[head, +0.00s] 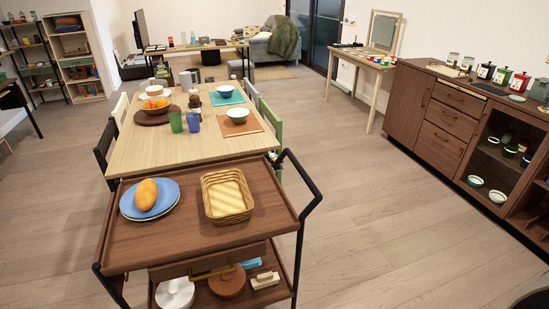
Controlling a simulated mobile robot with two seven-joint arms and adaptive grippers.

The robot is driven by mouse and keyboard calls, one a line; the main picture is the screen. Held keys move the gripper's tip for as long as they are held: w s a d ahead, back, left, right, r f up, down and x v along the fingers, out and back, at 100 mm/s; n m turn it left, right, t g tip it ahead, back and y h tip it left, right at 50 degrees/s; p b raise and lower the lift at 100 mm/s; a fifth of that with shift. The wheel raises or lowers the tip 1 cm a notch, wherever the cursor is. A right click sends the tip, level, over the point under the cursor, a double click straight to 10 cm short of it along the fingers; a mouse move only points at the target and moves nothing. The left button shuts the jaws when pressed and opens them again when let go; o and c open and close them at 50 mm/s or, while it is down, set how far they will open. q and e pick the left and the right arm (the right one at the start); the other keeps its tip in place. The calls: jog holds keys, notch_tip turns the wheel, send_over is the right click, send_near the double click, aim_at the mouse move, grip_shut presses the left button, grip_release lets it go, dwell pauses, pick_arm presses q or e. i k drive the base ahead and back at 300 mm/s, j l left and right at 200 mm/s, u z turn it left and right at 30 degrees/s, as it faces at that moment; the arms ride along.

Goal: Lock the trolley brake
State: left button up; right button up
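The trolley (185,237) stands in front of me, with a dark brown wooden top tray and a black frame. Its black push handle (304,185) rises at its right end. On the top tray are a blue plate (168,200) with a yellow-orange fruit (146,195) on it, and an empty wicker basket (228,195). A lower shelf holds a white lidded dish (175,293) and a round brown item (227,281). The wheels and any brake are out of view below the picture. Neither of my grippers is in view.
A laid dining table (160,150) with chairs stands right behind the trolley. A long brown sideboard (445,125) runs along the right wall. The wooden floor (375,215) between trolley and sideboard is clear.

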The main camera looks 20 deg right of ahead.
aim_at(273, 156)
jog(key=i+l+u, duration=0.1)
jog(key=l+u, duration=0.4)
jog(key=l, duration=0.65)
jog(key=k+l+u, duration=0.1)
jog(key=l+u, duration=0.35)
jog(key=l, duration=0.65)
jog(key=i+l+u, duration=0.1)
jog(key=l+u, duration=0.15)
jog(key=l, duration=0.2)
jog(key=l+u, duration=0.3)
jog(key=l, duration=0.15)
jog(key=i+l+u, duration=0.1)
jog(key=i+l, duration=0.2)
jog(key=l, duration=0.1)
